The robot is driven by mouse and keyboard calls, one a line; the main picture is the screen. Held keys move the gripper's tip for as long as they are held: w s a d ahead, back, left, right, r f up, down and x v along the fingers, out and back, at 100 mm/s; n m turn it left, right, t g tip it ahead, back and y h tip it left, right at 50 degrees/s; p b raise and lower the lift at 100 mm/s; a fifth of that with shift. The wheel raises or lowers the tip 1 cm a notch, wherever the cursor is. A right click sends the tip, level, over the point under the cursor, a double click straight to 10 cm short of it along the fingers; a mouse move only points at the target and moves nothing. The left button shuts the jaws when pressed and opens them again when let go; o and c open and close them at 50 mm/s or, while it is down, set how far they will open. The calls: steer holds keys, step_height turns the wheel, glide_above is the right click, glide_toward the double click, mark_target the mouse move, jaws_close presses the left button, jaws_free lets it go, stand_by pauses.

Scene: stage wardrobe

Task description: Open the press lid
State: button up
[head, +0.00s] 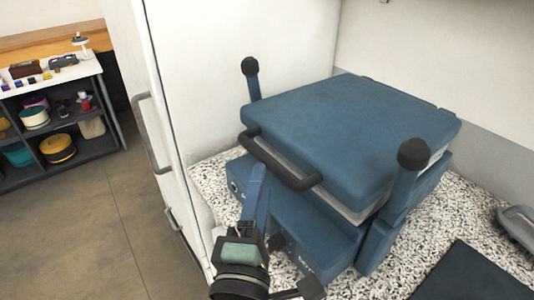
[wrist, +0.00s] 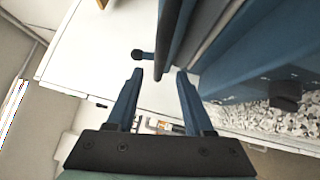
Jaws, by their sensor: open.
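The blue press (head: 300,240) stands on a speckled counter. Its blue lid (head: 350,125) lies down over the base, with a pale layer showing along the lid's edge. A dark bar handle (head: 280,162) runs along the lid's front edge. My gripper (head: 258,172) is at the front of the press, its blue fingers close to the handle. In the wrist view my gripper (wrist: 159,75) is open, and the dark handle (wrist: 171,38) reaches down to between the two fingertips. I cannot tell whether a finger touches it.
Two posts with black knobs (head: 250,67) (head: 413,154) rise beside the lid. A white cabinet side with a grey handle (head: 152,130) stands left of the press. A dark mat (head: 474,275) and a grey object (head: 518,222) lie at right. Shelves (head: 60,125) stand far left.

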mark_target(267, 156)
steer(key=w, duration=0.4)
steer(key=w+d+r, duration=0.1)
steer(key=w, duration=0.1)
steer(key=shift+w, duration=0.15)
steer(key=shift+c, duration=0.3)
jaws_close()
stand_by(1.0)
